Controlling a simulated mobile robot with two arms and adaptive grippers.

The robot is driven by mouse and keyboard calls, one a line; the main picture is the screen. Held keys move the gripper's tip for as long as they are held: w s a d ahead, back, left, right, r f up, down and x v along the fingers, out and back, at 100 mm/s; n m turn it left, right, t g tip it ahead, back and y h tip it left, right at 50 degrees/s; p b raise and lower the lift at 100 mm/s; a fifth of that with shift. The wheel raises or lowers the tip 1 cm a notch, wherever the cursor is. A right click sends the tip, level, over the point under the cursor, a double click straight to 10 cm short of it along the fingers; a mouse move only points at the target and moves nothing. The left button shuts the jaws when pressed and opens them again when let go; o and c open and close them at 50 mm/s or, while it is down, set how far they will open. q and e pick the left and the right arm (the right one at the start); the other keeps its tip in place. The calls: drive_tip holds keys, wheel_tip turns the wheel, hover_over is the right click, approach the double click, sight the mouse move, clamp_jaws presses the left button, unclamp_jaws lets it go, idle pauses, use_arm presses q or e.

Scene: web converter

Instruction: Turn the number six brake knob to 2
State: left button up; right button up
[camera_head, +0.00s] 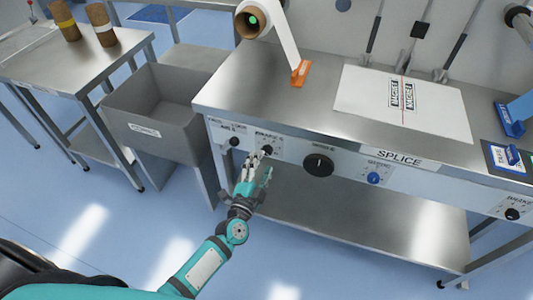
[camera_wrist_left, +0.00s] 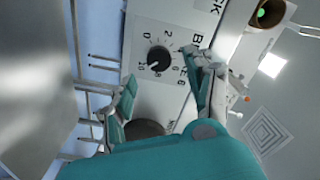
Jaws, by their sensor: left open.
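The number six brake knob (camera_head: 266,150) is a small black knob on the front panel of the steel bench, under a label that seems to read BRAKE 6. In the left wrist view the black knob (camera_wrist_left: 158,58) sits on a white dial plate with printed numbers, a 2 among them. Its pointer setting is too small to read surely. My left gripper (camera_head: 257,164) is open just in front of and slightly below the knob. In the wrist view its fingers (camera_wrist_left: 163,75) stand apart on either side of the knob, and contact cannot be told. My right gripper is not in view.
A smaller knob (camera_head: 234,142) is left of the brake knob. A large black knob (camera_head: 319,164) and a blue knob (camera_head: 374,178) are to its right. A grey bin (camera_head: 150,112) stands left of the bench. Below the panel is a lower shelf (camera_head: 370,225).

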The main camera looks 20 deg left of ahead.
sight(267, 153)
use_arm(q)
drive_tip(key=w, duration=0.5)
drive_tip(key=shift+d, duration=0.1)
drive_tip(key=shift+s, duration=0.1)
clamp_jaws()
